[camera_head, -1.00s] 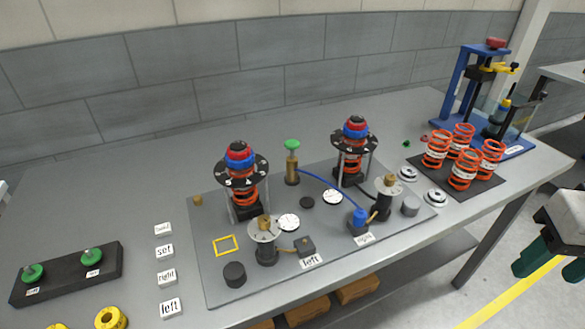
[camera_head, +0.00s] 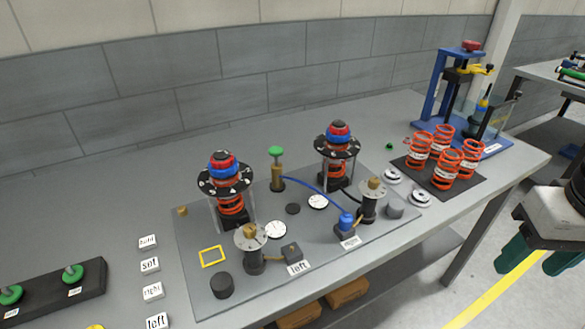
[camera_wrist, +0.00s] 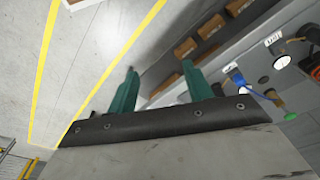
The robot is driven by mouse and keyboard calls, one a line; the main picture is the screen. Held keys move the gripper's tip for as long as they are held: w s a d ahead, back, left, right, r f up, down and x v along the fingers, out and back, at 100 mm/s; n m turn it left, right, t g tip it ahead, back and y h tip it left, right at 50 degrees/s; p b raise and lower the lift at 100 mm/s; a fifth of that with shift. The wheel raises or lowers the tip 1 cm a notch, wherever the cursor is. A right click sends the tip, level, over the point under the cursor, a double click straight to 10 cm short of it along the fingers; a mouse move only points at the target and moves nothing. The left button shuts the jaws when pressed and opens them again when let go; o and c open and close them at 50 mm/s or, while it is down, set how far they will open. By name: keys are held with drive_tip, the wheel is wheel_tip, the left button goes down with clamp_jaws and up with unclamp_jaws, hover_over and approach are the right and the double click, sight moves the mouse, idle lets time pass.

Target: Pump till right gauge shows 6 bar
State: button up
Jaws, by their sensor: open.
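The hand pump (camera_head: 277,178) has a brass body and green top knob and stands upright at the back of the grey plate. A blue hose (camera_head: 310,187) runs from it to the blue connector (camera_head: 346,221) behind the "right" label (camera_head: 350,242). The right gauge (camera_head: 318,202) is a small white dial; its reading is too small to tell. The left gauge (camera_head: 275,229) lies nearer the "left" label (camera_head: 299,268). My gripper (camera_head: 528,262) is open and empty, beyond the bench's right front edge, far from the pump. Its green fingers show in the wrist view (camera_wrist: 160,68).
Two spring struts (camera_head: 228,190) (camera_head: 337,155) rise beside the pump. Orange springs (camera_head: 443,158) stand on a black mat at right, with a blue press (camera_head: 455,95) behind. Brown boxes (camera_head: 348,292) lie on the lower shelf. Floor in front of the bench is clear.

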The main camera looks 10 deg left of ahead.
clamp_jaws()
idle(1.6)
